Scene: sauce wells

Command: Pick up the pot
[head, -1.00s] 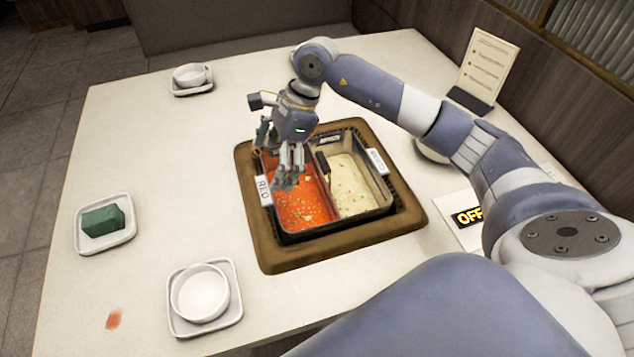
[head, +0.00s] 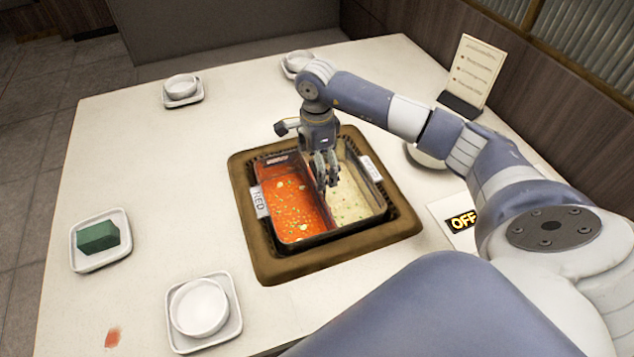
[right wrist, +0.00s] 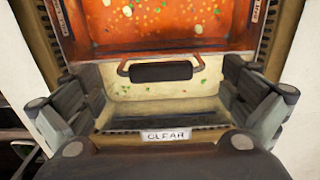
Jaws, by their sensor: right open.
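The pot (head: 340,231) is a dark rectangular vessel split in two, with red soup (head: 290,212) on the left and pale soup (head: 352,203) on the right. Its labels read RED (head: 258,203) and, in the right wrist view, CLEAR (right wrist: 167,135). My right gripper (head: 328,184) points down over the middle of the pot. In the right wrist view its fingers (right wrist: 165,92) are spread wide and empty, on either side of a handle with a black grip (right wrist: 160,72). I cannot tell its exact height above the handle. My left gripper is not in view.
The pot sits in a brown-framed recess (head: 270,265) in the white table (head: 150,180). Bowls on saucers (head: 203,308) (head: 182,88), a green block on a dish (head: 98,237), a sign stand (head: 472,72) and an OFF panel (head: 462,221) surround it.

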